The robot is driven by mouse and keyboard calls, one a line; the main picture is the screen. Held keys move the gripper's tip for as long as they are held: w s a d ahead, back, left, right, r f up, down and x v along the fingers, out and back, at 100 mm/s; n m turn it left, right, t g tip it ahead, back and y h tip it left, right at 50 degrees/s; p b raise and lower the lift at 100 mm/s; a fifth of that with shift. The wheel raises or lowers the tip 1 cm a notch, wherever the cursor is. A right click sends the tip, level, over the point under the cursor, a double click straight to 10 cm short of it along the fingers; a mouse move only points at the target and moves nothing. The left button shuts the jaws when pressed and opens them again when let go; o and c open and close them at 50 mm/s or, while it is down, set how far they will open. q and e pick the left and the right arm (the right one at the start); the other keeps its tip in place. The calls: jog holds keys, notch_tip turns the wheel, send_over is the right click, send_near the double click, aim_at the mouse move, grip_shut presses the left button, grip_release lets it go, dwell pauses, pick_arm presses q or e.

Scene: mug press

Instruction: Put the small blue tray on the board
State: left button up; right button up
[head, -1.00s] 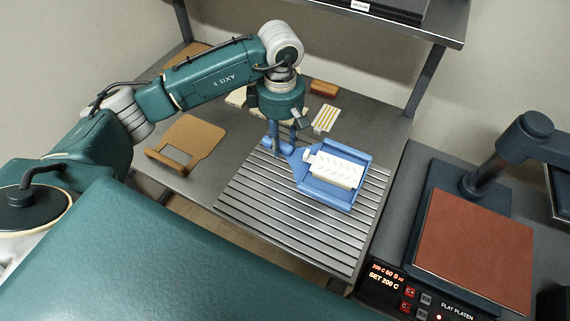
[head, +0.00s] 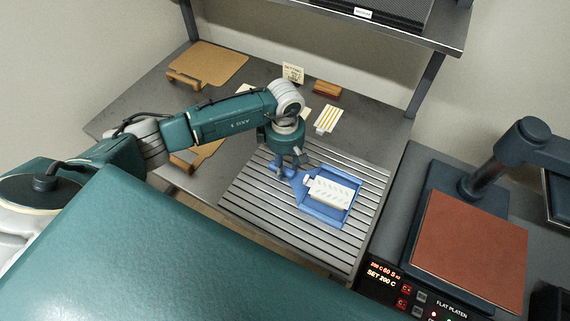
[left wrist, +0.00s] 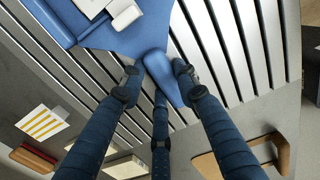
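The small blue tray (head: 323,212) holds a white patterned piece (head: 331,192) and appears to sit low on the slatted metal board (head: 260,205). Its handle points up and left toward my left gripper (head: 285,170). In the left wrist view the tray (left wrist: 150,30) is at the top left, over the slats (left wrist: 215,50). Its handle (left wrist: 160,72) lies among the three dark fingers of my left gripper (left wrist: 158,78). A narrow gap shows beside the left finger, but I cannot tell whether the fingers press on the handle. My right gripper is not in view.
A press with a reddish platen (head: 473,250) stands to the right. Wooden boards lie at the back left (head: 208,65) and partly behind my arm (head: 200,158). A striped card (head: 328,118) and brown block (head: 326,88) lie behind the slats. A shelf (head: 400,22) hangs above.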

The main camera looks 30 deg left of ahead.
pick_arm(q)
jog(key=o, duration=0.3)
jog(key=shift+o, duration=0.2)
jog(key=shift+r, duration=0.1)
notch_tip(320, 180, up, 12)
jog(key=b, duration=0.4)
jog(key=shift+s, duration=0.1)
